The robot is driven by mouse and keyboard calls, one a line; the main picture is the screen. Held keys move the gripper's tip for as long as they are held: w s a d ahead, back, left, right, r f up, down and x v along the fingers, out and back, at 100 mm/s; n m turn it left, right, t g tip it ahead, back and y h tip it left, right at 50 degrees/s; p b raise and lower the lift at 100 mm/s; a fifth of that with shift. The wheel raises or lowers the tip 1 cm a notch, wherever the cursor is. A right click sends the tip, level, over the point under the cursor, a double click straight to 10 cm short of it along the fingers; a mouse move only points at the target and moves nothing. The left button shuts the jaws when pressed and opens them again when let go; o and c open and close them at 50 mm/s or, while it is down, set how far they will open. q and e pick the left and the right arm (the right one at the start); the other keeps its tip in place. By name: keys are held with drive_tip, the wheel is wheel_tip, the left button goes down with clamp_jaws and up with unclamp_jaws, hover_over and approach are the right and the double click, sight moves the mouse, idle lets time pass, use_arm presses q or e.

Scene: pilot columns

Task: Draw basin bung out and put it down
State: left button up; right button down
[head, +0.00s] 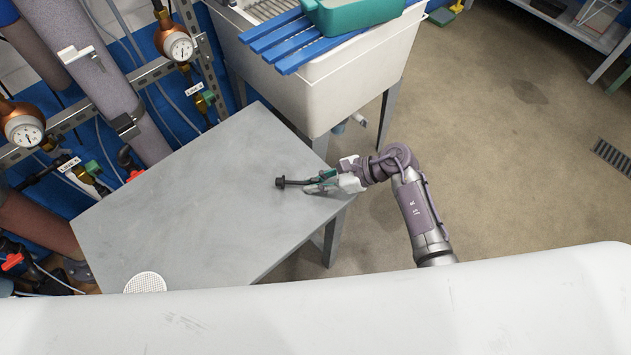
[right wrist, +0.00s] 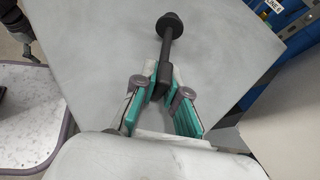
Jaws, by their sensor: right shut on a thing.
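The bung is a black piece with a round flanged head and a thin stem (head: 291,182). My right gripper (head: 322,180) is shut on its far end, over the right part of the grey table (head: 190,190). In the right wrist view the bung (right wrist: 167,45) points away from the fingers, with its wide head at the far end. The right gripper (right wrist: 160,92) has teal pads on both sides of the stem's block-shaped end. I cannot tell whether the bung touches the table top. The white basin (head: 330,85) stands behind the table. My left gripper is not in view.
A blue slatted rack (head: 285,42) and a teal tub (head: 355,15) lie across the basin. Pipes and gauges (head: 178,47) line the left wall. A round white perforated disc (head: 145,283) is at the table's front edge. Most of the table top is clear.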

drive_tip(key=c, duration=1.1)
unclamp_jaws()
drive_tip(key=shift+c, duration=0.2)
drive_tip(key=shift+d, duration=0.1)
drive_tip(key=v, duration=1.2)
drive_tip(key=shift+f, duration=0.1)
